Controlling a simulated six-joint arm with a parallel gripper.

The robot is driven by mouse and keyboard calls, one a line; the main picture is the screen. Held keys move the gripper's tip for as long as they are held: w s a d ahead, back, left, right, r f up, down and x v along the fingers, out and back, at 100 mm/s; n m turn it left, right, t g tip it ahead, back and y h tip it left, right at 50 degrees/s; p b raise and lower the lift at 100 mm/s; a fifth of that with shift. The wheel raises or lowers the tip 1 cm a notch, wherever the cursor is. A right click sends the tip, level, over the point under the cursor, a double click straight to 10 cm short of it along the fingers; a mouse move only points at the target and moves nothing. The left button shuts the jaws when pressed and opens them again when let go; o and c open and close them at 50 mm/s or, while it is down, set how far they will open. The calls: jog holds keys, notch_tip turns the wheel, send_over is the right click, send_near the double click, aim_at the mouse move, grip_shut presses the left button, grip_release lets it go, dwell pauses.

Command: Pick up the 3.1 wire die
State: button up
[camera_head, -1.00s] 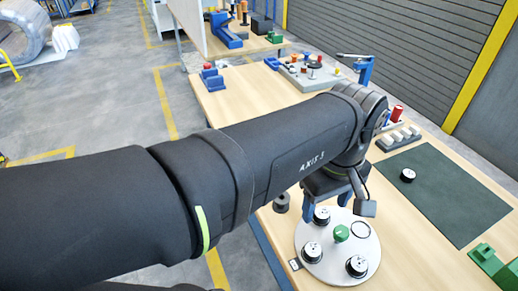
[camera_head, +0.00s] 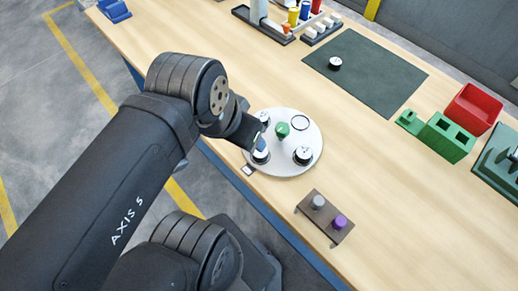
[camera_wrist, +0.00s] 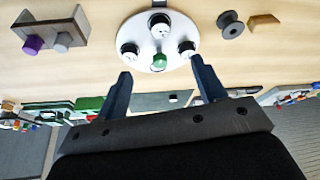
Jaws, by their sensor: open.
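The wire dies are black discs with white tops. Three stand on a round white plate (camera_head: 283,168) around a green knob (camera_head: 282,130): a back-left die (camera_head: 263,117), a front-left die (camera_head: 260,156) and a right die (camera_head: 303,155). Another die (camera_head: 335,63) lies on the dark green mat. Their labels are too small to read, so I cannot tell which is 3.1. My gripper (camera_wrist: 161,72) is open and empty, its two blue fingers apart in the wrist view. The plate also shows beyond the fingertips there (camera_wrist: 143,66). In the head view my gripper partly covers the plate's left side.
The plate has an empty ring (camera_head: 299,122) at its back right. A brown block with grey and purple knobs (camera_head: 325,218) stands in front. Green blocks (camera_head: 446,138) and a red bin (camera_head: 473,108) are at right. The table between plate and mat is clear.

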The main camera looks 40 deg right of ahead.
aim_at(266, 148)
jog(key=shift+x, duration=8.75)
jog(key=shift+d, duration=0.1)
jog(key=shift+r, duration=0.1)
jog(key=c, duration=1.2)
jog(key=shift+c, duration=0.2)
jog(key=shift+r, duration=0.1)
jog(key=shift+d+r, duration=0.1)
jog(key=shift+r, duration=0.4)
jog(key=r, duration=0.3)
jog(key=shift+s+r, duration=0.2)
jog(key=shift+s, duration=0.2)
jog(key=s+a+r, duration=0.1)
jog(key=s+r, duration=0.5)
jog(key=s, duration=0.4)
jog(key=shift+s+a+r, duration=0.2)
jog(key=shift+s+a, duration=0.05)
jog(key=shift+s, duration=0.15)
